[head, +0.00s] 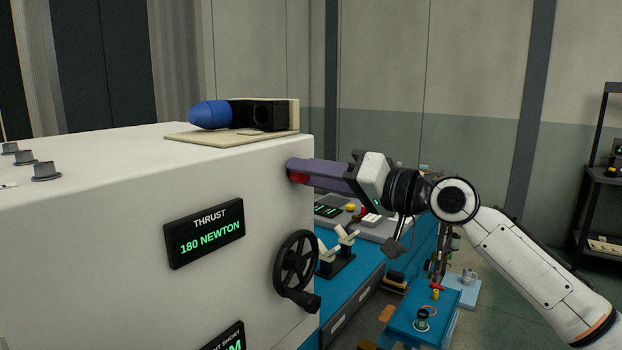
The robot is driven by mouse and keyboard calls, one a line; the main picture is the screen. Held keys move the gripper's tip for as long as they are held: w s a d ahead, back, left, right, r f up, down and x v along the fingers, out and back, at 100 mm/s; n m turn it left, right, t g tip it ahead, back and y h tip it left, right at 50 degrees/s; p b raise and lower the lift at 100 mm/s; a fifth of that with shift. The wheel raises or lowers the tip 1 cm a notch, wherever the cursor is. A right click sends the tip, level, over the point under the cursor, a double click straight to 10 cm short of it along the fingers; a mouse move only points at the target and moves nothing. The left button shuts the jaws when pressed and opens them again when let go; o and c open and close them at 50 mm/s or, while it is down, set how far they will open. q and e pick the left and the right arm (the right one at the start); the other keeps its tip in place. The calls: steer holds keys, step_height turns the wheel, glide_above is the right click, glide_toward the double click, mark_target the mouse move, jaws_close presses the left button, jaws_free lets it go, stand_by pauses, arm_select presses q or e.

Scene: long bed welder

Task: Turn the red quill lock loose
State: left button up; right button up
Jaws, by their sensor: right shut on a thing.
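How far the lock is turned cannot be told. My left gripper is not in view.
A black handwheel (296,268) sticks out of the housing below my right gripper. A "THRUST 180 NEWTON" display (205,233) is on the front face. A blue-nosed black device (245,115) sits on top. Blue benches (365,275) with small parts stand behind.

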steer(key=n+b, duration=0.3)
steer(key=n, duration=0.8)
steer(key=shift+f+b, duration=0.1)
steer(key=shift+b, duration=0.25)
steer(key=shift+n, duration=0.3)
steer(key=o, duration=1)
steer(key=shift+o, duration=0.2)
